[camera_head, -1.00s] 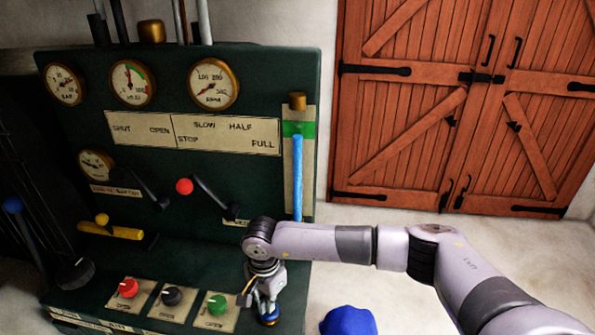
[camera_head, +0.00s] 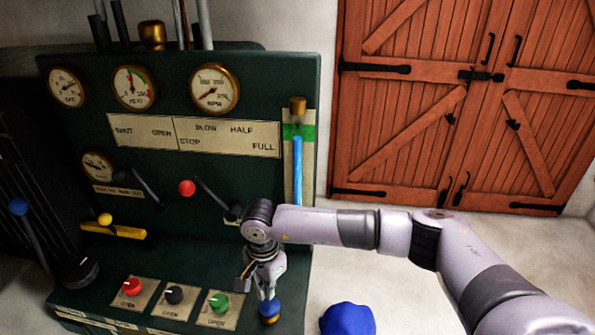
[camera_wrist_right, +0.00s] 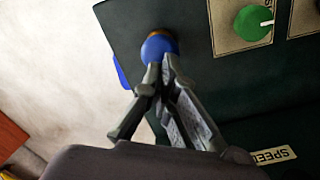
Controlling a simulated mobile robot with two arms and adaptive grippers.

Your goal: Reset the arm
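My right gripper (camera_head: 268,282) points down at the front right corner of the dark green control panel (camera_head: 150,225). Its fingertips are right by a small blue ball knob (camera_head: 270,307) with a brass base. In the right wrist view the fingers (camera_wrist_right: 160,72) look close together and overlap the near edge of the blue knob (camera_wrist_right: 159,46). I cannot tell whether they touch or grip it. My left gripper is not in view.
Red (camera_head: 132,287), black (camera_head: 174,294) and green (camera_head: 219,302) knobs sit left of my gripper. A blue rounded object (camera_head: 347,320) is at lower right. Open floor lies before the wooden doors (camera_head: 460,100).

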